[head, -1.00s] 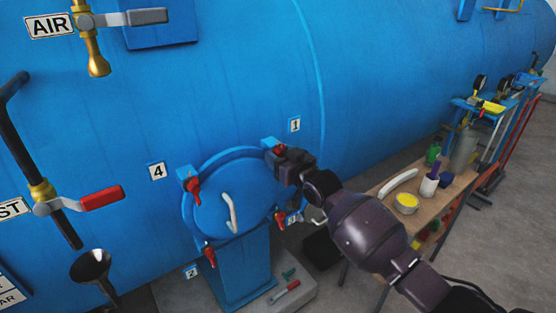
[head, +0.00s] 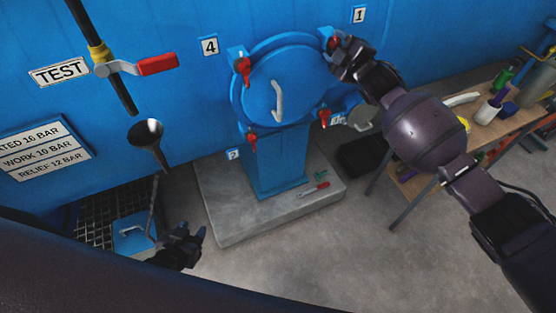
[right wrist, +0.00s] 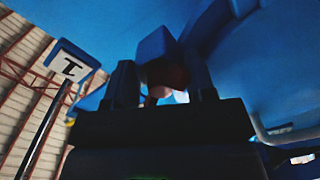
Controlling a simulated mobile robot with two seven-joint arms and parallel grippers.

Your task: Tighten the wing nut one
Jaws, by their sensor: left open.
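The round blue door (head: 270,90) of the autoclave carries several red wing nuts around its rim. Wing nut one (head: 334,43) is at its upper right, below the label 1 (head: 359,15), and is mostly hidden by my right gripper (head: 345,55). In the right wrist view, a dark red part of the nut (right wrist: 165,77) sits between the two fingers of my right gripper (right wrist: 163,85). I cannot tell whether the fingers press on it. My left gripper (head: 197,240) is open and empty, low over the floor at the left, far from the door.
Other wing nuts are at the upper left (head: 242,68), lower left (head: 252,140) and lower right (head: 325,117). A workbench (head: 500,125) stands right, behind my right arm. A funnel (head: 146,134) stands left.

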